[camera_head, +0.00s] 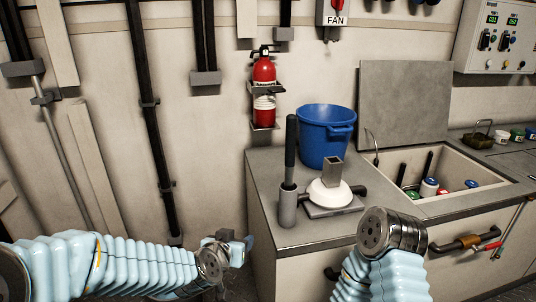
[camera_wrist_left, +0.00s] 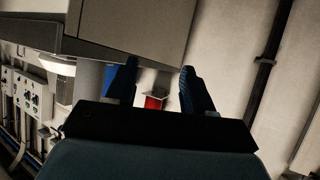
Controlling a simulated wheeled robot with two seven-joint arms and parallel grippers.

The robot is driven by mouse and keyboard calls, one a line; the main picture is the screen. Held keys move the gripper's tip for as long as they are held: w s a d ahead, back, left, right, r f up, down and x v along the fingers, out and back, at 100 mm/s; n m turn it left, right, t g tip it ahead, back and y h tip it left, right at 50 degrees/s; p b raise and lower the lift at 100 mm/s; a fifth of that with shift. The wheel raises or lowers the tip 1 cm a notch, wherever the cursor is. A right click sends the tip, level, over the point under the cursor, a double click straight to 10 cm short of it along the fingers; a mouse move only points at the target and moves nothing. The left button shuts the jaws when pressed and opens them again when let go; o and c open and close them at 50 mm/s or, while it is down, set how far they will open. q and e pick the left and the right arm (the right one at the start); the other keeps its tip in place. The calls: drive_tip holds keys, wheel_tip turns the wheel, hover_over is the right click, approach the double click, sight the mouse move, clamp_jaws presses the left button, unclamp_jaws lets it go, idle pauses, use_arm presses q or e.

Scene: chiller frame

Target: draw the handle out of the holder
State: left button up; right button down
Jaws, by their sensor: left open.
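The dark handle (camera_head: 290,142) stands upright in the grey cylindrical holder (camera_head: 287,207) at the left front of the counter. My left gripper (camera_head: 248,246) is low in front of the wall, left of the counter and below the holder, apart from both. In the left wrist view its two blue fingers (camera_wrist_left: 160,88) are spread, with nothing held between them. A grey cylinder (camera_wrist_left: 88,82) left of the fingers looks like the holder; the handle cannot be made out there. My right arm ends in a round flange in the head view, and no right fingers show.
A white dome with a square socket (camera_head: 331,172) sits right of the holder, before a blue bucket (camera_head: 326,138). A red fire extinguisher (camera_head: 264,92) hangs on the wall. A sink (camera_head: 455,205) with bottles is at the right. My right arm stands before the counter front.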

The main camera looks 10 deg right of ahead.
use_arm(q)
drive_tip(key=s+d+r+m+t+h, duration=0.1)
drive_tip(key=d+r, duration=0.1)
drive_tip(key=r, duration=0.5)
drive_tip(key=s+d+r+t+h, duration=0.1)
drive_tip(key=d+r, duration=0.2)
drive_tip(key=r, duration=0.5)
drive_tip(key=m+t+h, duration=0.1)
drive_tip(key=t+h, duration=0.1)
approach(290, 128)
drive_tip(key=x, duration=1.1)
drive_tip(key=shift+w, duration=0.15)
clamp_jaws()
